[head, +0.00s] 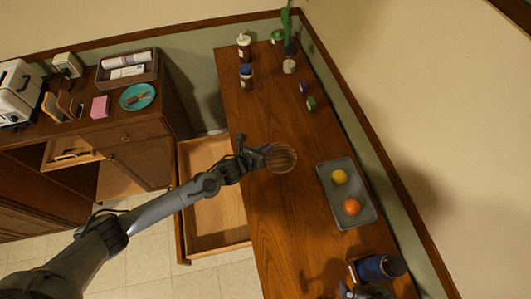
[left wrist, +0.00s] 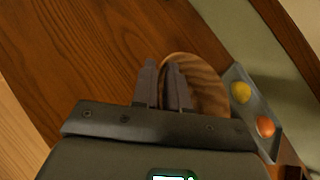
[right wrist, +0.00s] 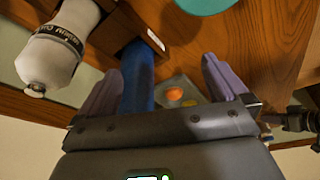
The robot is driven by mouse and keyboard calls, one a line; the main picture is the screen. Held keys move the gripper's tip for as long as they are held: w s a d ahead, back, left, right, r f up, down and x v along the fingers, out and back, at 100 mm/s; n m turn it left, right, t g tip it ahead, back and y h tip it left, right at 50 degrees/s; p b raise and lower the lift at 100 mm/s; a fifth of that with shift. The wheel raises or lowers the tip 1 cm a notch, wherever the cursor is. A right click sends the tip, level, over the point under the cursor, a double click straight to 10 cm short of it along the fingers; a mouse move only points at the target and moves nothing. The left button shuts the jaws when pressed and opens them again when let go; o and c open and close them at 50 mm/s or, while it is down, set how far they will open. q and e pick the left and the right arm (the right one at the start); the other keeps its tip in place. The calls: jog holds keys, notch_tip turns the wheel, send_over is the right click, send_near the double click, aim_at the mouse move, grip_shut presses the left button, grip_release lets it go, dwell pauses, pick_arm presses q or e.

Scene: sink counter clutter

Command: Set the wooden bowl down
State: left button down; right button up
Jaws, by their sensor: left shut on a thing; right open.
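The wooden bowl (head: 283,159) is round and brown with striped grain, over the middle of the wooden counter in the head view. My left gripper (head: 262,152) is shut on its left rim. In the left wrist view the closed fingers (left wrist: 161,66) overlap the near edge of the bowl (left wrist: 205,85). I cannot tell whether its base touches the counter. My right gripper (right wrist: 162,66) is open in the right wrist view, with a blue cylinder (right wrist: 138,75) visible beyond its left finger.
A grey tray (head: 327,185) with a yellow fruit (head: 339,176) and an orange fruit (head: 351,207) lies right of the bowl. Bottles (head: 246,73) stand at the far end. An open drawer (head: 195,155) lies left. A blue container (head: 375,267) is near the bottom. Counter above the bowl is clear.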

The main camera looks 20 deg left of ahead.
pick_arm(q)
jog(key=shift+f, duration=2.05)
jog(key=c, duration=1.1)
grip_release()
